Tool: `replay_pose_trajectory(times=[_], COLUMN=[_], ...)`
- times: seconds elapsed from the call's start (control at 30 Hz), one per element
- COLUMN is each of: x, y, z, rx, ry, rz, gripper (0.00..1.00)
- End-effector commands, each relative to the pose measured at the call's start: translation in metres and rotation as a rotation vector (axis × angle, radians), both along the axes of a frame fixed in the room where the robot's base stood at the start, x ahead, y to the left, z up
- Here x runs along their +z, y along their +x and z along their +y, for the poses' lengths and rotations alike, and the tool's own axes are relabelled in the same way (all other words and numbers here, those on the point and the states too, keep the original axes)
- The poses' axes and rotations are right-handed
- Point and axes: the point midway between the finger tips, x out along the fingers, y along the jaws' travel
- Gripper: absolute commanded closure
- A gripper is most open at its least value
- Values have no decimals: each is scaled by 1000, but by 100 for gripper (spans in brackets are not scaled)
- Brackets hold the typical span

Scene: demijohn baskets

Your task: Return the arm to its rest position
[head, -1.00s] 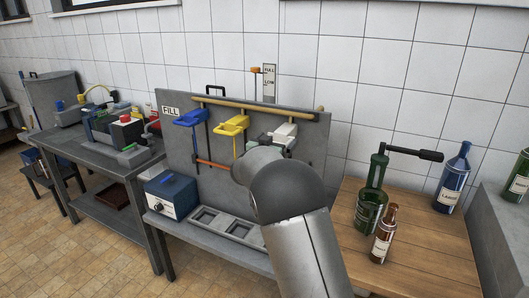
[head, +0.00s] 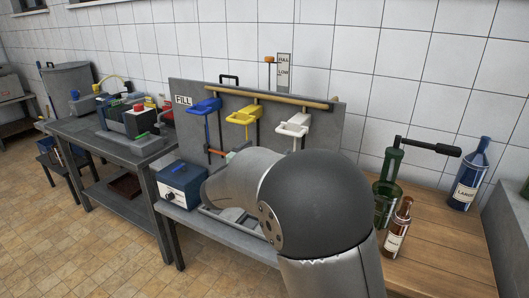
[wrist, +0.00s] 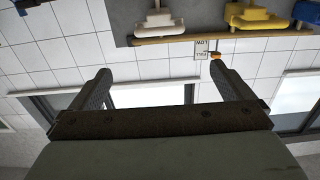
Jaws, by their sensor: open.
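My gripper (wrist: 160,88) shows in the wrist view with its two fingers spread wide apart and nothing between them. That view is upside down and looks toward the tiled wall, the windows and the top of the fill board. In the head view my arm's large rounded joint and link fill the lower middle, and my gripper is hidden behind them. The fill board (head: 184,130) stands behind my arm with a blue holder (head: 205,106), a yellow holder (head: 243,115) and a white holder (head: 294,125).
A wooden table (head: 440,243) at right holds a green bottle (head: 387,196), a brown bottle (head: 397,232) and a blue bottle (head: 468,178), close to my arm. A blue box (head: 180,184) stands left of my arm. A grey workbench (head: 75,131) is further left. The floor at lower left is clear.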

Motion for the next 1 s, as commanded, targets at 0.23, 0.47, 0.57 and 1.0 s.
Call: replay_pose_trajectory(times=[0.23,0.47,0.57,1.0], x=[0,4,-4,-114], y=[0,-1,-19,-278], z=[0,0,8,-33], rx=[0,226,421,682], ry=[0,90,166,408], rz=[0,71,186,1154], gripper=[0,0,0,0])
